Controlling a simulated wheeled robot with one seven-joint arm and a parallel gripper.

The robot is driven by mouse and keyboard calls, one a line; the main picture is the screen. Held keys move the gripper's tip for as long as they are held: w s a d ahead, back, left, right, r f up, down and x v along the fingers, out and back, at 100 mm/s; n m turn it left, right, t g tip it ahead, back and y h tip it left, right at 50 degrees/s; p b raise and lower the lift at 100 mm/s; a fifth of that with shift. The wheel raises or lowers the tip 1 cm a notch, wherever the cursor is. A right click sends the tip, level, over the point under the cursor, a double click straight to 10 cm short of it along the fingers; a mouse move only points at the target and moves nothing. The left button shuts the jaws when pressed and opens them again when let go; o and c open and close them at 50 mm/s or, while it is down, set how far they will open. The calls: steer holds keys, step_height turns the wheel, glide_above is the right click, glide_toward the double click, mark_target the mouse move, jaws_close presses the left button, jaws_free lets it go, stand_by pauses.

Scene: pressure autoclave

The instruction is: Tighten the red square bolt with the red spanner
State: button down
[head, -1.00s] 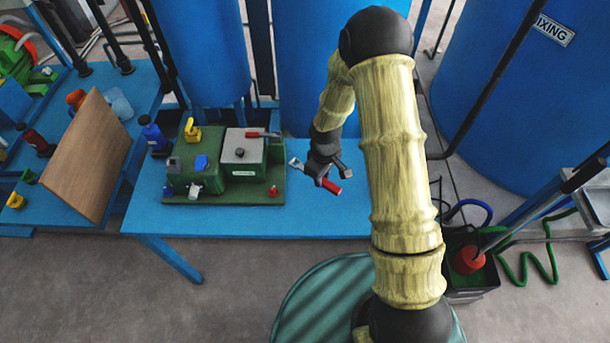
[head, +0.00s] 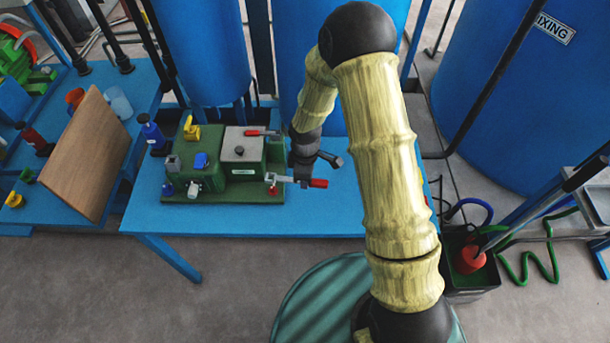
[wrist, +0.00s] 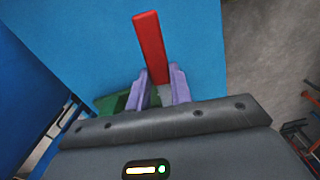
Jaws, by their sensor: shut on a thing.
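The red square bolt (head: 272,189) stands small at the front right corner of the green machine's base (head: 230,197). The red spanner (head: 318,183) lies roughly level, its red handle to the right and its grey head to the left. The head's open end is at the bolt in the head view; I cannot tell whether it fits around it or sits above it. My gripper (head: 301,178) is shut on the spanner's grey shank. In the wrist view the red handle (wrist: 150,48) sticks out beyond the purple fingers (wrist: 160,90); the spanner's head and the bolt are hidden there.
The green autoclave (head: 243,158) with its grey lid and red-handled lever stands left of my gripper. A blue bottle (head: 152,133) and a leaning brown board (head: 88,155) are further left. Blue tanks stand behind.

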steer(key=shift+f+b, duration=1.4)
steer(key=shift+f, duration=0.95)
steer(key=shift+f+b, duration=0.65)
steer(key=shift+f, duration=0.6)
stand_by(0.5)
steer(key=c, duration=1.2)
jaws_free()
steer(key=shift+o, duration=0.2)
steer(key=shift+r, duration=0.15)
step_height(320, 180, up, 17)
steer(key=p, duration=0.1)
